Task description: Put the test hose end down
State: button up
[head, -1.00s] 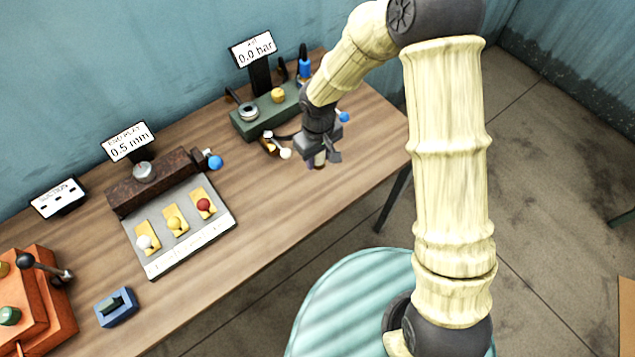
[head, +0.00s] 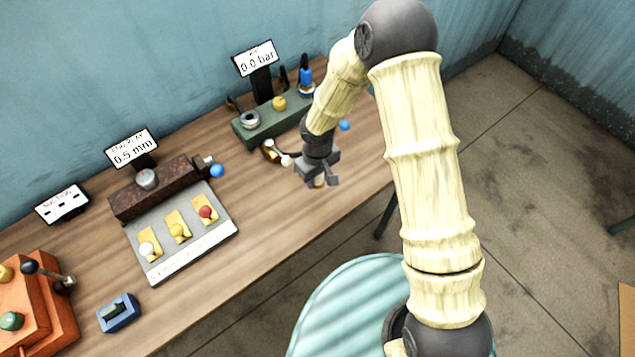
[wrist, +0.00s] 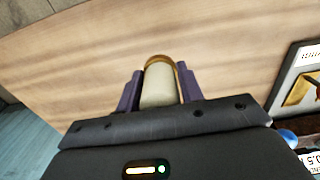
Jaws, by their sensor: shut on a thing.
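My gripper (head: 318,180) is over the right part of the wooden table, short of the front edge. In the wrist view my gripper (wrist: 159,88) has its two purple fingers shut on a pale cylindrical piece with a brass-coloured rim, which I take as the test hose end (wrist: 158,84). Only a small tip of the hose end (head: 319,182) shows below the fingers in the head view. Bare wood lies beyond it in the wrist view. I cannot tell whether it touches the table. No hose run is clear behind it.
A green test stand (head: 268,122) with a 0.0 bar display (head: 256,58) stands behind my gripper. A small brown piece with a white ball (head: 270,151) lies just left. A grey tray (head: 193,250) with coloured knobs is farther left. Bare wood (head: 270,205) lies between.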

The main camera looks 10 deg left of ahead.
aim_at(317, 186)
notch_tip(317, 186, down, 4)
jog(key=shift+f+p, duration=0.1)
jog(key=shift+p, duration=0.45)
jog(key=shift+f+b, duration=0.35)
jog(key=shift+b, duration=0.05)
jog(key=shift+f+b, duration=0.25)
jog(key=shift+b, duration=0.05)
jog(key=o, duration=1.3)
jog(key=shift+r, duration=0.1)
